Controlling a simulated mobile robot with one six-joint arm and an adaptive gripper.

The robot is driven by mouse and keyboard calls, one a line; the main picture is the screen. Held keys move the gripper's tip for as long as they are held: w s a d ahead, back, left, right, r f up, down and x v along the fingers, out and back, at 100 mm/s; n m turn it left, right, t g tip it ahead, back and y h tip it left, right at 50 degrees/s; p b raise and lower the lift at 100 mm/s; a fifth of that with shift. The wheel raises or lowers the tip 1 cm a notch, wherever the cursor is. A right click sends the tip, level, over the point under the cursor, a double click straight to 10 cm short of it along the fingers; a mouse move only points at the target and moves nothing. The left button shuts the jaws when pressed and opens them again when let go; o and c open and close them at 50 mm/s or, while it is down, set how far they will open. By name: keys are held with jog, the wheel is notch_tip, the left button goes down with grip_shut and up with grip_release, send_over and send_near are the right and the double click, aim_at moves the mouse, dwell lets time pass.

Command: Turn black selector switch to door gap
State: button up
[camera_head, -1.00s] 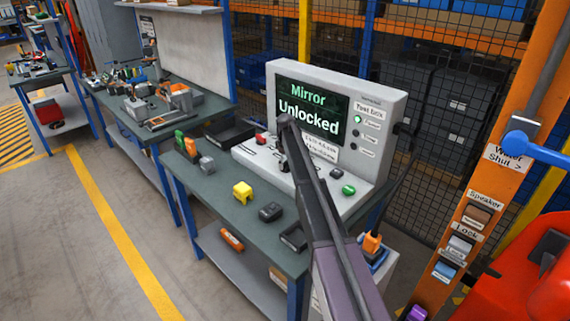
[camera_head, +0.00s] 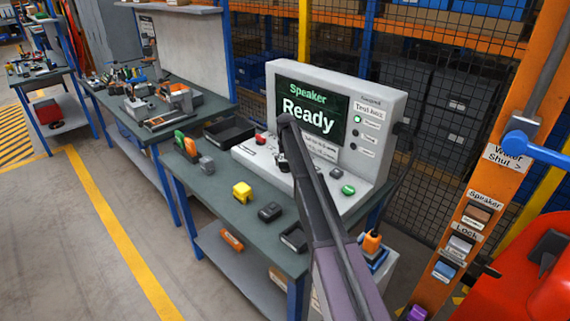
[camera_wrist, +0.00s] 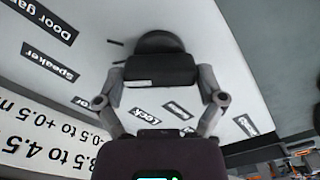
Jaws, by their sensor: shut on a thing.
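The black selector switch (camera_wrist: 160,68) is on the test box's sloped white panel, with a white mark on its near edge. My gripper (camera_wrist: 160,82) is shut on it, one finger on each side. In the head view the test box (camera_head: 385,105) has a screen (camera_head: 310,112) reading "Speaker Ready". My arm hides most of the switch there.
An orange post (camera_head: 525,105) with a blue handle stands at the right.

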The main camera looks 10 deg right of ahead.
jog(key=m, duration=0.4)
jog(key=shift+s, duration=0.15)
dwell(0.4)
jog(key=o, duration=0.8)
jog(key=shift+r, duration=0.1)
